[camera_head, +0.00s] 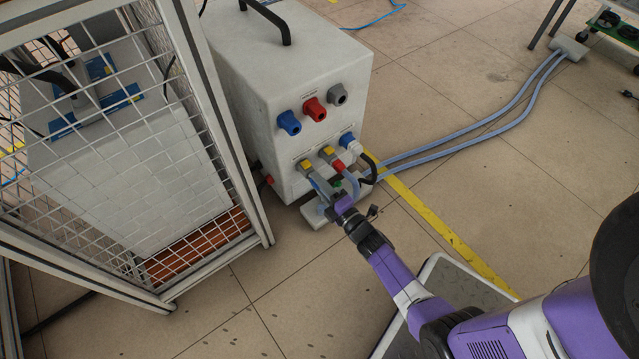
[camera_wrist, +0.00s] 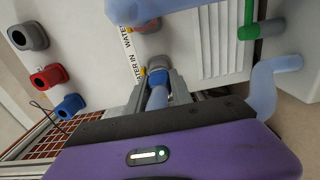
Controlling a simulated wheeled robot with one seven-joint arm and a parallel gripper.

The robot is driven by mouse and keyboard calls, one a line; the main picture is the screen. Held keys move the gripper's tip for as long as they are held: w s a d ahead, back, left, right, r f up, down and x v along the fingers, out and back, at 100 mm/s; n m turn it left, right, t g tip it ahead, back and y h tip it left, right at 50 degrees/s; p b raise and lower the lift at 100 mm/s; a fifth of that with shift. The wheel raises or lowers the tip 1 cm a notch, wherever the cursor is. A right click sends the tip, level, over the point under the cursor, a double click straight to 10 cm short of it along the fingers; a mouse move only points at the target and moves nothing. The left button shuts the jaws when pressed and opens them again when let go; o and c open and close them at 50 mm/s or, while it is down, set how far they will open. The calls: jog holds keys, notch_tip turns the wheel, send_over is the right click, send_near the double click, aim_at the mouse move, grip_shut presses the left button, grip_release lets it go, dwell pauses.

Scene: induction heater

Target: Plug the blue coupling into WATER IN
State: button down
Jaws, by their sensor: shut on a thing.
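The WATER IN port (camera_head: 305,164) also shows in the head view, where the fingers mostly hide the coupling.
A red coupling (camera_head: 338,165) is at the neighbouring yellow-collared port (camera_head: 327,152). A green fitting (camera_wrist: 247,30) with a pale hose is nearby. Blue, red and grey connectors (camera_head: 314,109) sit above. A mesh cage (camera_head: 130,150) stands left; hoses (camera_head: 470,130) cross the floor right.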

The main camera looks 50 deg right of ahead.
jog(key=shift+w, duration=0.3)
jog(key=c, duration=1.1)
grip_release()
jog(key=shift+o, duration=0.2)
jog(key=p+v, duration=0.2)
jog(key=v, duration=0.5)
jog(key=shift+s, duration=0.4)
